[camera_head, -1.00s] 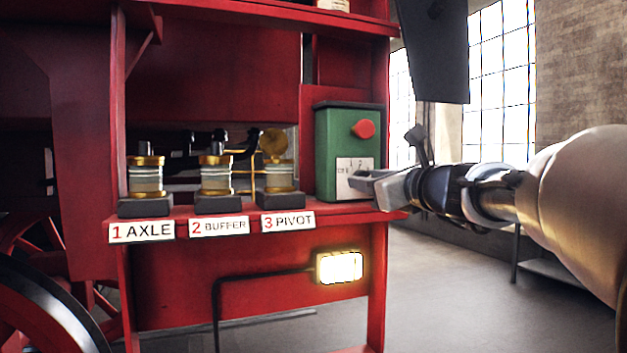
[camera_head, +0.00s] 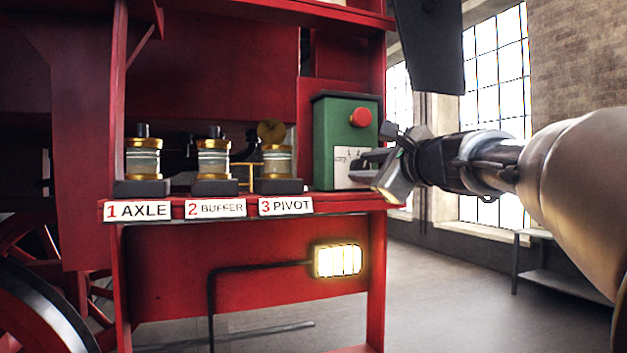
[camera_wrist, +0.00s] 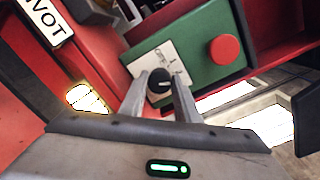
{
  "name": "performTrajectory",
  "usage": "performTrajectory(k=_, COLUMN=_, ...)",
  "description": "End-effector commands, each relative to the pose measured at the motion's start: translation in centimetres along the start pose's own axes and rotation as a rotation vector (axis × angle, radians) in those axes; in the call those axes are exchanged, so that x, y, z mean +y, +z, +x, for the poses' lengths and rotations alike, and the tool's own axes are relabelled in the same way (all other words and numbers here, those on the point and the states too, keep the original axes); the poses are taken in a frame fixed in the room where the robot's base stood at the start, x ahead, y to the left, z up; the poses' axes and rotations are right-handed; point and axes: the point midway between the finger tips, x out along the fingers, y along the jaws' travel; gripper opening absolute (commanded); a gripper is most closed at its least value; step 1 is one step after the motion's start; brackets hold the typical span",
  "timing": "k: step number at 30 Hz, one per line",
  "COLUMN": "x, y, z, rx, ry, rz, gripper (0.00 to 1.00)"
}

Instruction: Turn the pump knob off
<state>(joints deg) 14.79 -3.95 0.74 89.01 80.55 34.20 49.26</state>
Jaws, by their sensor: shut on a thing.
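The green pump box (camera_head: 334,122) stands at the right end of the red shelf, with a red button (camera_head: 360,118) high on its face and a white dial plate (camera_head: 346,166) below. In the wrist view the black knob (camera_wrist: 159,84) sits on the dial plate (camera_wrist: 152,60) between my fingers, its pale pointer line facing right in the picture. My gripper (camera_wrist: 161,92) is shut on the knob. In the head view my gripper (camera_head: 370,168) reaches the box from the right and hides the knob. The red button also shows in the wrist view (camera_wrist: 224,50).
Several small things line the shelf left of the box: glass oilers (camera_head: 143,158) with brass caps, above labels 1 AXLE, 2 BUFFER and 3 PIVOT. A lit lamp (camera_head: 338,261) hangs below the shelf. The floor (camera_head: 450,290) at the right is mostly open.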

Motion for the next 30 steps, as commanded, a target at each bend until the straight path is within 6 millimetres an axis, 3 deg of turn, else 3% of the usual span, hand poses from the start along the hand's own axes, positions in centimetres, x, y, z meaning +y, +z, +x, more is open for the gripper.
performTrajectory(k=30, x=0.34, y=-0.1, z=0.03, rx=0.033, ry=0.005, rz=-0.966, gripper=0.07)
